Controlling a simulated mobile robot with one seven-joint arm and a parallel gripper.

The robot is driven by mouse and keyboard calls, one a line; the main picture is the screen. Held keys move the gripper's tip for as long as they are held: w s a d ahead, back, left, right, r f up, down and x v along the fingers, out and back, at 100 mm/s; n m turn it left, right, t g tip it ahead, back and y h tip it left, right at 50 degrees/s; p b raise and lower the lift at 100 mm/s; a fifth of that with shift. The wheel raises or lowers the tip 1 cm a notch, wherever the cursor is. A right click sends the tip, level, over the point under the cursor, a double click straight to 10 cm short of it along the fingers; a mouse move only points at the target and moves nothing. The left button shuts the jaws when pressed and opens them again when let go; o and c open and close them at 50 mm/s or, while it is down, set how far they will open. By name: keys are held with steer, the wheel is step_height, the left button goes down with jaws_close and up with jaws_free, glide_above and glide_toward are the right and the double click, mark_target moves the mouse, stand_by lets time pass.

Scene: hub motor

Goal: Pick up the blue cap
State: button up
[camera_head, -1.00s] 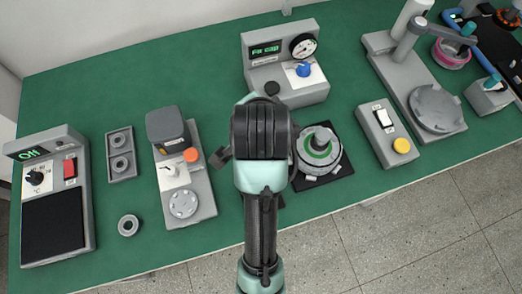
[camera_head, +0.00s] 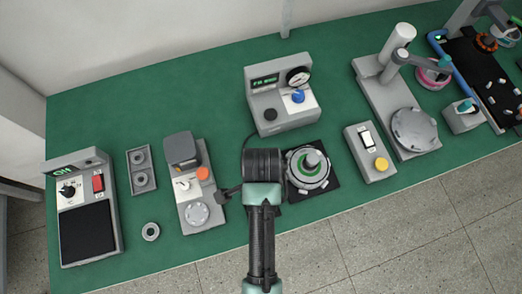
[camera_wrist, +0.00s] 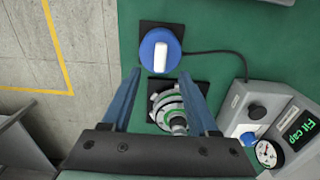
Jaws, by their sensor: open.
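The blue cap (camera_wrist: 160,48), a blue disc with a white bar-shaped grip on top, sits on a dark square pad in the wrist view. In the head view I cannot make it out; my arm blocks that area. My gripper (camera_wrist: 160,74) is open and empty, its two blue fingers spread. In the wrist view the cap shows just beyond the fingertips, roughly centred between them. The hub motor (camera_wrist: 164,103), round with a green ring, shows between the fingers. In the head view the motor (camera_head: 308,167) sits on a black pad right of my arm.
A grey gauge box (camera_head: 281,110) stands behind; its display reads "Fit cap" in the wrist view. A dark cable runs from the cap's pad towards it. A switch box (camera_head: 369,153) is right of the motor. A grey device (camera_head: 196,186) is close left of my arm.

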steer(key=shift+f+p, duration=0.65)
steer(key=shift+f, duration=2.65)
jaws_close()
